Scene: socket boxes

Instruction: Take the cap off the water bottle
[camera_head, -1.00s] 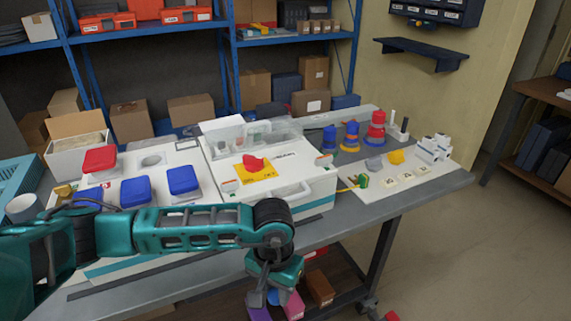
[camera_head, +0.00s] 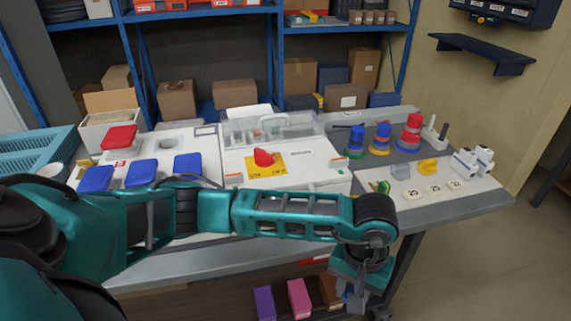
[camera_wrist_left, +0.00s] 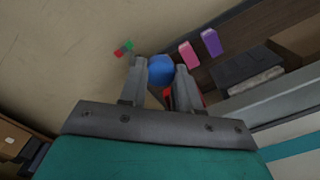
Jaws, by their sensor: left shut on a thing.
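My left gripper (camera_head: 352,298) hangs low in front of the workbench's front edge in the head view, fingers pointing down. In the left wrist view, the left gripper (camera_wrist_left: 160,78) is shut on a rounded blue thing (camera_wrist_left: 161,70) between its fingertips. I cannot tell whether this is the bottle's cap or another part of it. A small red patch shows beside the right finger in that view. No whole water bottle is recognisable; anything behind the blue thing is hidden. My right gripper is not in view.
The workbench (camera_head: 455,208) carries a white box with a red knob (camera_head: 264,158), blue-lidded containers and stacked rings. Purple (camera_head: 264,302) and pink (camera_head: 299,298) boxes stand on the shelf below, left of the gripper. Open floor lies at the right.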

